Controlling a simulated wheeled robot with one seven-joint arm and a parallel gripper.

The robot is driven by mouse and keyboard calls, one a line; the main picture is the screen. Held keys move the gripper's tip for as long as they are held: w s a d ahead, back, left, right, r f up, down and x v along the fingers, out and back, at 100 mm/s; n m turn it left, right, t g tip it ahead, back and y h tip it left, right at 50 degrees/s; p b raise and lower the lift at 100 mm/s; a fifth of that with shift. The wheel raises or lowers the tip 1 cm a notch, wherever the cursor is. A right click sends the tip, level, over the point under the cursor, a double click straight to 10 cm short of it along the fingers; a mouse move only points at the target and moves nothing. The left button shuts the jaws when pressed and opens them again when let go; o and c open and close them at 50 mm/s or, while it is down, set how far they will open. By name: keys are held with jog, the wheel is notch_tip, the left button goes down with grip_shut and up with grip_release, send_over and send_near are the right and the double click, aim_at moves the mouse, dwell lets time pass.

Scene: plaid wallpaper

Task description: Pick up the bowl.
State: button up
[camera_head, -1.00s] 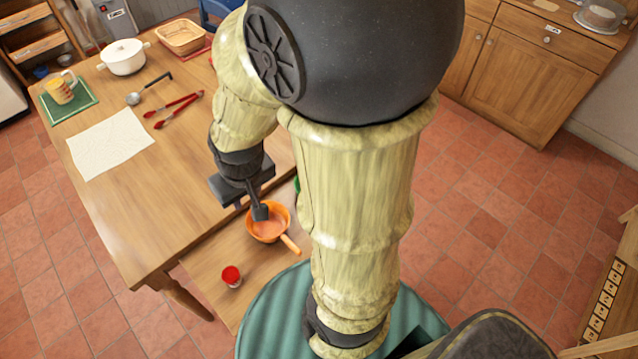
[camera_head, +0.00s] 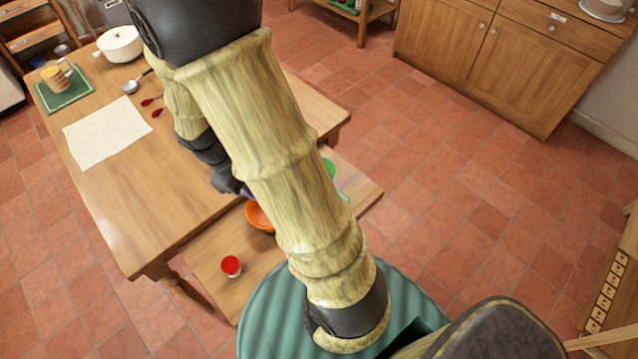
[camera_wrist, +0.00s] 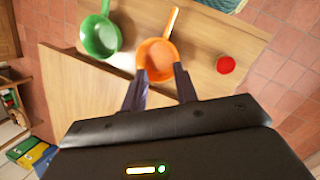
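An orange bowl-shaped pan with a straight handle (camera_head: 260,217) sits on the low wooden bench, partly hidden behind my arm in the head view. It shows fully in the wrist view (camera_wrist: 157,54), with its handle pointing away from my gripper. A green handled pan (camera_wrist: 99,36) is left of it, and a small red cup-like container (camera_wrist: 226,64) is right of it. I cannot tell which is the task's bowl. My gripper (camera_wrist: 160,71) is open, its fingertips apart around the near rim of the orange pan in the picture. Contact cannot be told.
The larger table (camera_head: 150,200) stands beside the bench, with a white cloth (camera_head: 105,132), a white pot (camera_head: 120,44), a ladle (camera_head: 131,86) and a mug on a green mat (camera_head: 68,97). Red floor tiles are clear to the right, before the wooden cabinet (camera_head: 520,70).

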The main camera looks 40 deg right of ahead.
jog(key=w+d+f+n+t+h+b, duration=0.1)
jog(key=w+d+f+n+h+b, duration=0.2)
jog(key=w+f+n+h, duration=0.7)
notch_tip(320, 180, down, 5)
jog(key=w+d+n, duration=0.2)
jog(key=n, duration=0.1)
jog(key=shift+w+n, duration=0.2)
jog(key=shift+n, duration=0.1)
jog(key=shift+d, duration=0.2)
jog(key=p+x, duration=0.1)
jog(key=x, duration=1)
jog(key=shift+d, duration=0.3)
jog(key=p+x, duration=0.1)
jog(key=x, duration=0.4)
jog(key=shift+d+r, duration=0.1)
jog(key=shift+r, duration=0.05)
jog(key=shift+w+d+f, duration=0.15)
jog(key=shift+d+f, duration=0.1)
jog(key=shift+d, duration=0.05)
jog(key=shift+a+r, duration=0.1)
